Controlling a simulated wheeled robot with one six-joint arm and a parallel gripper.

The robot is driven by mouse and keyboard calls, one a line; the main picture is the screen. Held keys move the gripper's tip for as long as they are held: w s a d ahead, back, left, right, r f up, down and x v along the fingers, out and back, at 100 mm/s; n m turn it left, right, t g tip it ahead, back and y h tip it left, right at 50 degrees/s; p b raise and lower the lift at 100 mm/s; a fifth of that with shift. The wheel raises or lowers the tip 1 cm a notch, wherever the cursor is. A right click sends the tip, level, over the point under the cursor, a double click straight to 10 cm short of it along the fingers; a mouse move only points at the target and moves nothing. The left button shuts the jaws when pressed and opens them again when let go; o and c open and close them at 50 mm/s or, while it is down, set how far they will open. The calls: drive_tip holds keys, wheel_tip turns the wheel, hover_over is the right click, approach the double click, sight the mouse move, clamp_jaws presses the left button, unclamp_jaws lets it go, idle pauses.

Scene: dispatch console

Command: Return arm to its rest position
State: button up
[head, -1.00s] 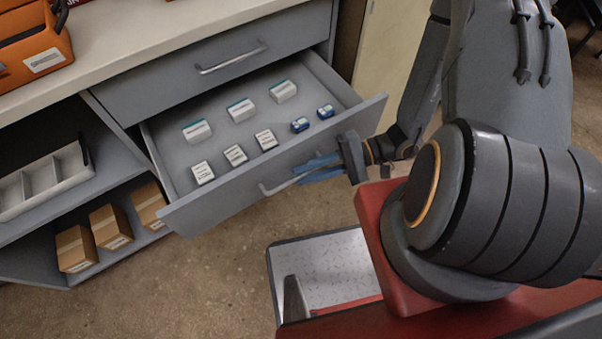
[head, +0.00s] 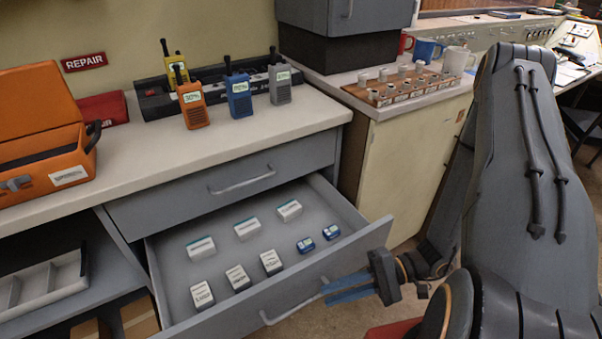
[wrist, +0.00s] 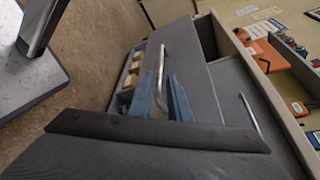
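My gripper (head: 324,292) has blue fingers and is at the front of the open drawer (head: 225,320), by the right end of its bar handle (head: 285,310). In the wrist view the two fingers (wrist: 163,82) stand apart, with the handle (wrist: 161,70) running between them. A gap shows beside the bar, so the fingers look open around it; contact is hard to judge. My arm reaches from the right side, bent low beside the drawer.
The drawer holds several white boxes (head: 247,229) and two blue items (head: 305,244). Above it are a closed drawer (head: 200,200) and a counter with radios (head: 239,95) and an orange case (head: 40,140). A cream cabinet (head: 400,160) stands close right. Floor is open in front.

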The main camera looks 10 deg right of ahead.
drive_tip(key=w+d+r+n+h+p, duration=0.1)
drive_tip(key=r+n+h, duration=0.2)
drive_tip(key=r+h, duration=0.4)
drive_tip(key=w+d+r+n+h+p, duration=0.1)
drive_tip(key=r+h, duration=0.7)
drive_tip(key=r, duration=0.9)
drive_tip(key=shift+w+d+r+n+t+h+p, duration=0.3)
drive_tip(key=shift+w+d+n, duration=0.3)
drive_tip(key=shift+d+n, duration=0.3)
drive_tip(key=shift+a+f, duration=0.1)
idle(2.8)
